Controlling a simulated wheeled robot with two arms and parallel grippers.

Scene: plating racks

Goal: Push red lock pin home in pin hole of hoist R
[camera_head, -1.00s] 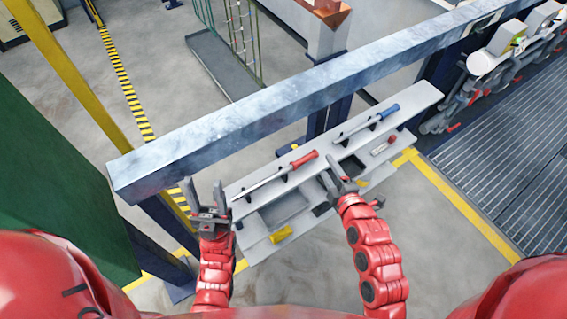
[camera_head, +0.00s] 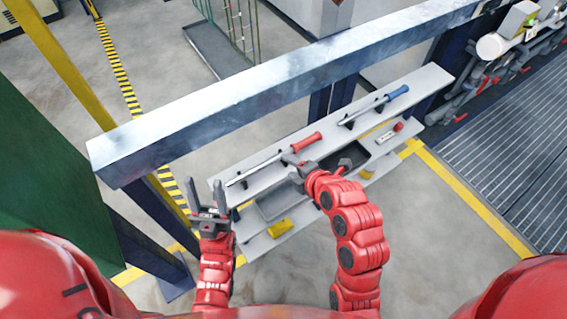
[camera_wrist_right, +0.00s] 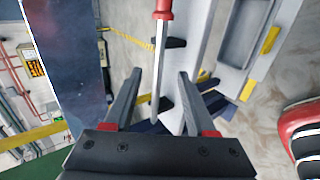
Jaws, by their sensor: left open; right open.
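A red-handled tool with a thin metal shaft (camera_head: 262,168) lies on black rests along the upper tier of the grey shelf. My right gripper (camera_head: 290,168) is open and empty above it. In the right wrist view the tool (camera_wrist_right: 155,80) shows between the open fingers, not gripped. A small red-ended item (camera_head: 397,127) lies at the shelf's right end; I cannot tell whether it or the red-handled tool is the red lock pin. My left gripper (camera_head: 207,187) is open and empty by the shelf's left end, fingers up. I cannot make out hoist R or its pin hole.
A blue-handled tool (camera_head: 397,92) lies further right on the shelf (camera_head: 433,78). A yellow block (camera_head: 280,228) and dark trays are on the lower tier. A thick grey beam (camera_head: 250,108) runs behind the shelf. A yellow post stands at left, grating at right.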

